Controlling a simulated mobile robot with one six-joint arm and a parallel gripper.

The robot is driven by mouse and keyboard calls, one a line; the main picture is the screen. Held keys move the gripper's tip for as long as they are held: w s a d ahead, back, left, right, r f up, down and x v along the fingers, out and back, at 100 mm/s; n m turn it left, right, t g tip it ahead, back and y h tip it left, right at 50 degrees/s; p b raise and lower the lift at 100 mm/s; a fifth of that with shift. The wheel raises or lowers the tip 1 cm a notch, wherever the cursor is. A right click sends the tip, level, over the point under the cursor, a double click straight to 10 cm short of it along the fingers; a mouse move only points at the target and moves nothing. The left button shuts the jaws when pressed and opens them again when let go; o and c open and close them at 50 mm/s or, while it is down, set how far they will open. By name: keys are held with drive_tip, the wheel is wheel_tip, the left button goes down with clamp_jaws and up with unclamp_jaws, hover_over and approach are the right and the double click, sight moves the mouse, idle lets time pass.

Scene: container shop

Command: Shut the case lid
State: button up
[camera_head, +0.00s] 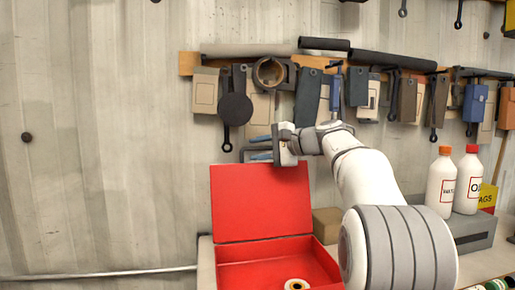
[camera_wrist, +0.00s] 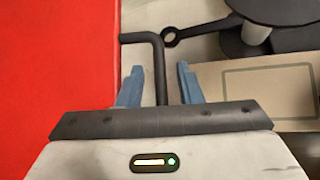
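The red case stands on the bench with its lid (camera_head: 260,203) open and nearly upright, leaning on its back edge. The red case body (camera_head: 322,262) is below it, cut off by the lower frame edge. My gripper (camera_head: 252,147) is at the lid's top edge, pointing left, with its blue fingers level with or just above that edge. In the wrist view my gripper (camera_wrist: 159,70) shows its two fingers apart, with a dark bent rod (camera_wrist: 159,72) showing between them. The lid fills the left side of the wrist view (camera_wrist: 55,60). I cannot tell whether the gripper touches the lid.
A roll of tape (camera_head: 297,284) lies in the case. A cardboard box (camera_head: 326,221) stands right of the lid. Two white bottles (camera_head: 440,185) stand on a grey box (camera_head: 472,233) at right. Tools hang on the wall behind, including a dark round one (camera_head: 235,109) near my gripper.

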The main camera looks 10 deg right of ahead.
drive_tip(key=shift+c, duration=0.4)
clamp_jaws()
